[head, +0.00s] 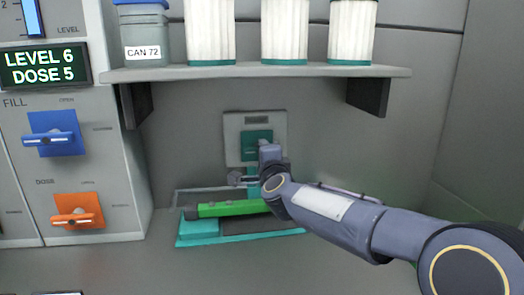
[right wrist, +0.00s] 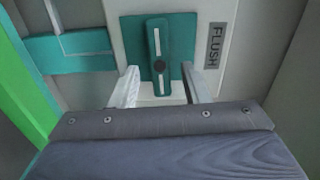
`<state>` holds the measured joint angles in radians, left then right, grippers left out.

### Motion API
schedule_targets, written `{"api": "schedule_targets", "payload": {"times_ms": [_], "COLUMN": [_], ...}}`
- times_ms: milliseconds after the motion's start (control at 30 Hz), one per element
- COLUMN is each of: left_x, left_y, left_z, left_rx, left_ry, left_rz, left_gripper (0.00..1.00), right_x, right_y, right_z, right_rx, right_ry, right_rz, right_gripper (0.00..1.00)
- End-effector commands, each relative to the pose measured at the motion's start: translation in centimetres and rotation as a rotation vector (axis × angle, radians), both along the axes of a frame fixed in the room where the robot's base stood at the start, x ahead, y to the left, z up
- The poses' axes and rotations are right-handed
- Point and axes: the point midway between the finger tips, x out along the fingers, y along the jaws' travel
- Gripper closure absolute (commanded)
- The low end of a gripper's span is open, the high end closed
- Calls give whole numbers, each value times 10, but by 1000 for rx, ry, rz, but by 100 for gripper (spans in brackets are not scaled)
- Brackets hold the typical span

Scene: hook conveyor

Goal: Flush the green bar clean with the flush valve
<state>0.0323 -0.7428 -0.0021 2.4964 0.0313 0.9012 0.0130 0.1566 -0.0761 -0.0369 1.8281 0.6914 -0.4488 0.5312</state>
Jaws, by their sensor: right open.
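The green bar (head: 232,208) lies across a teal tray (head: 200,241) below the shelf. Its right end is hidden behind my right arm. It also shows at the left edge of the right wrist view (right wrist: 22,95). The flush valve is a teal handle (right wrist: 158,60) on a teal square on a wall plate (head: 240,125) labelled FLUSH. The handle stands upright in the right wrist view. My right gripper (right wrist: 160,88) is open, with one finger on each side of the handle's lower part. I cannot tell whether the fingers touch it. My left gripper is not in view.
A shelf (head: 250,73) with a can (head: 142,35) and several white ribbed canisters hangs above the valve. At left, a panel holds a blue valve (head: 52,137), an orange valve (head: 75,217) and a display (head: 45,66) reading LEVEL 6, DOSE 5. Counter in front is mostly clear.

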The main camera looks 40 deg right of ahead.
Motion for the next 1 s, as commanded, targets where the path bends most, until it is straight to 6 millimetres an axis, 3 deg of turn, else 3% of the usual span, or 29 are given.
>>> {"api": "schedule_targets", "payload": {"times_ms": [100, 300, 1000], "left_x": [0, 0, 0], "left_y": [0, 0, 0], "left_z": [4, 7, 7], "left_rx": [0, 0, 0], "left_ry": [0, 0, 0], "left_rz": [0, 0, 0], "left_gripper": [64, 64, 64], "right_x": [-19, -38, -41], "right_y": [11, 21, 22], "right_z": [2, 1, 0], "right_rx": [0, 1, 1], "right_ry": [-1, 0, 0], "right_rz": [1, 1, 0], "right_gripper": [58, 58, 58]}}
